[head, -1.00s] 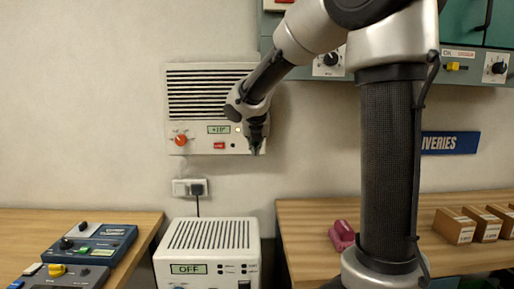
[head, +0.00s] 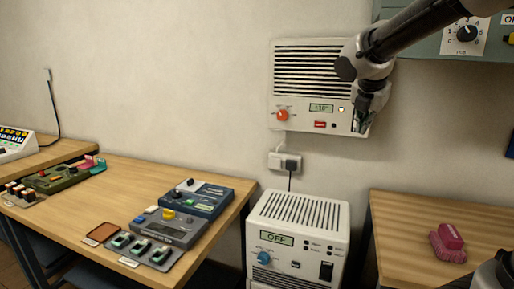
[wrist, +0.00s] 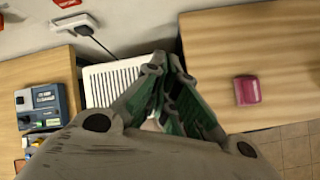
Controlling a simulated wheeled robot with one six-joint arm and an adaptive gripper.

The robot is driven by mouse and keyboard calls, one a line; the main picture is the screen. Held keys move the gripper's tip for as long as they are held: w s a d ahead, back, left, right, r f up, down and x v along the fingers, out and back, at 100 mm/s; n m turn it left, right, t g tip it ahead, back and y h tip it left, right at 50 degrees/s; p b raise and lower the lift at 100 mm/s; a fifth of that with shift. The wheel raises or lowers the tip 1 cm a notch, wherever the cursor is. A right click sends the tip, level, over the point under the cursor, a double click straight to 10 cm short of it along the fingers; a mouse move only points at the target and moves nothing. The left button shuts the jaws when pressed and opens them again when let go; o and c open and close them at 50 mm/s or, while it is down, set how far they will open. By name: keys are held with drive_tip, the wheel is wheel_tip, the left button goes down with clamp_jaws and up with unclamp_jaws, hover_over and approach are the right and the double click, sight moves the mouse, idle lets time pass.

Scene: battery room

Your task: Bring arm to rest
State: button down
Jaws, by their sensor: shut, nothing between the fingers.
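My gripper (head: 362,122) hangs fingers-down in front of the right part of the white wall unit (head: 286,97) in the head view. It is shut and empty. In the wrist view my gripper (wrist: 166,62) points away from the camera with its fingertips together, over the white floor unit (wrist: 100,83). My arm comes in from the upper right of the head view. The wall unit has a vent grille, a red-orange knob (head: 283,115), a small display (head: 321,108) and a red switch (head: 320,124).
The floor unit (head: 298,207) reads OFF and stands between two wooden tables. The left table (head: 100,215) carries several control boxes. The right table (head: 400,215) carries a pink object (head: 450,235). A plug sits in the wall socket (head: 283,161). A grey-green cabinet (head: 440,50) hangs upper right.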

drive_tip(key=s+d+f+m+g+y, duration=0.1)
drive_tip(key=s+f+m, duration=0.3)
drive_tip(key=s+m, duration=0.9)
drive_tip(key=s+d+f+m+g+y, duration=0.1)
drive_tip(key=s+f+m, duration=0.3)
drive_tip(key=s+m, duration=0.9)
drive_tip(key=shift+s+d+y, duration=0.35)
drive_tip(key=shift+d+y, duration=0.05)
drive_tip(key=shift+d, duration=0.1)
